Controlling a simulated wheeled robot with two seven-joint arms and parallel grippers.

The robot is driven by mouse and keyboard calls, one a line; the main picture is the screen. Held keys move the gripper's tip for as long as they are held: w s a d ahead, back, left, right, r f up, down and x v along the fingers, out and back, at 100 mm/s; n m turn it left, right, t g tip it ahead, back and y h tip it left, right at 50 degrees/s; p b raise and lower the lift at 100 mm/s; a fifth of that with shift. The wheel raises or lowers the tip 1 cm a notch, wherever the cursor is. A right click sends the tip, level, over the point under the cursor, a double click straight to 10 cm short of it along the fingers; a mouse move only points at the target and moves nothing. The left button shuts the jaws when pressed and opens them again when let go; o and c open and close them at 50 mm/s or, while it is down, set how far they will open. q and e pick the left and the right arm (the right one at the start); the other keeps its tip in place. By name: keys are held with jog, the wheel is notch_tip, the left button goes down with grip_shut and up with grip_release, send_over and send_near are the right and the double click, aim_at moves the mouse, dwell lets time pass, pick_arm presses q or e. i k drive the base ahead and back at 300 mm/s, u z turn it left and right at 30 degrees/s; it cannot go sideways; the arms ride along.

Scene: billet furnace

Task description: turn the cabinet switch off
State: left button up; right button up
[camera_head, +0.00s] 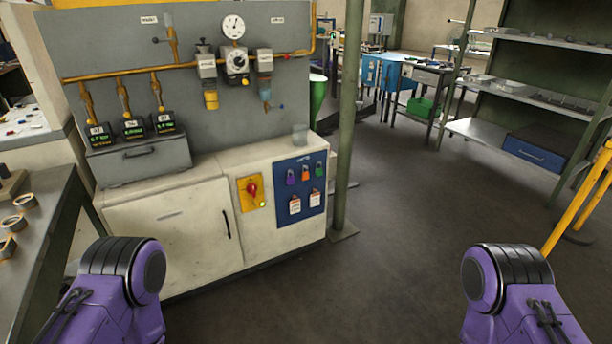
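A white cabinet (167,225) stands at the left centre, below a grey panel. On its front is a yellow plate with a red rotary switch (252,189). A small yellow-green light (263,204) shows at the plate's lower right. The knob's exact angle is too small to read. Purple and black links of my two arms show at the lower left and lower right, well apart from the switch. Neither gripper is in view.
Beside the switch is a blue board (300,188) with coloured padlocks and tags. A green post (347,120) stands at the cabinet's right. A table (40,240) is at the left, shelves (540,95) at the right. The floor (400,230) in the middle is clear.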

aim_at(251, 189)
jog(key=z, duration=0.6)
jog(key=i, duration=1.45)
jog(key=u, duration=0.55)
